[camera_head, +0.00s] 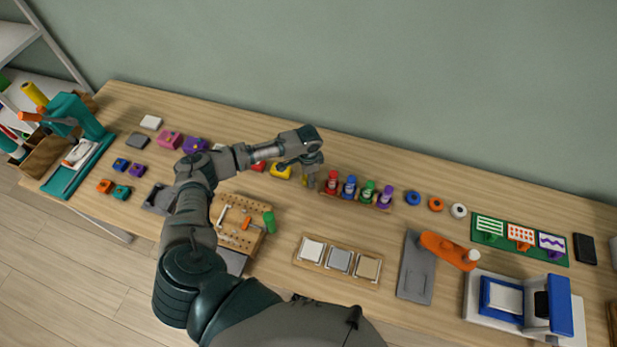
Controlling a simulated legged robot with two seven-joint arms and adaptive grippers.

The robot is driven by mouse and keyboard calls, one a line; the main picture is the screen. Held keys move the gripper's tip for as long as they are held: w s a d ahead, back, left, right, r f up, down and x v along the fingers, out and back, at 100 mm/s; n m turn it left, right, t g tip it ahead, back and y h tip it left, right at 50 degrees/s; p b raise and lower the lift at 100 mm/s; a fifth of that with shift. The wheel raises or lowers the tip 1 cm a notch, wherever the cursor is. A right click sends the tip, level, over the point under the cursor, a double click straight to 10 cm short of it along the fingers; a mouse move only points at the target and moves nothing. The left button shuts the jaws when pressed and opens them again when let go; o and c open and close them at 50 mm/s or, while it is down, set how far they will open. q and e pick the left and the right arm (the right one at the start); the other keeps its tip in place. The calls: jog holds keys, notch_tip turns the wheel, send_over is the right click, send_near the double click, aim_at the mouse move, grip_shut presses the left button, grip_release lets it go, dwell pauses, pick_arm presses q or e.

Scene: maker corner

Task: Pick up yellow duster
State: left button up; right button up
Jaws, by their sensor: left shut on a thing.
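My left gripper (309,180) points down at the left end of a wooden rack (358,204), near the back of the bench. It is shut on the yellow duster (304,182), of which only a small yellow patch shows between the fingers. The rest of the duster is hidden, and I cannot tell whether it is clear of the rack. Red (332,181), blue (349,187), green (367,191) and purple (385,197) dusters stand upright in the rack, right of the gripper. My right gripper is out of view.
A yellow block (281,171) lies just left of the gripper. A pegboard with tools (235,238) and a tray of square pads (339,260) lie in front. Coloured rings (436,204) lie to the right. The wall (400,70) rises behind the bench.

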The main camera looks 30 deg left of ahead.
pick_arm(q)
jog(key=shift+a, duration=0.25)
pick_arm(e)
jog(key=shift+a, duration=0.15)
pick_arm(q)
jog(key=shift+r, duration=0.35)
notch_tip(320, 180, up, 9)
jog(key=shift+d+r+p, duration=0.1)
jog(key=shift+p, duration=0.55)
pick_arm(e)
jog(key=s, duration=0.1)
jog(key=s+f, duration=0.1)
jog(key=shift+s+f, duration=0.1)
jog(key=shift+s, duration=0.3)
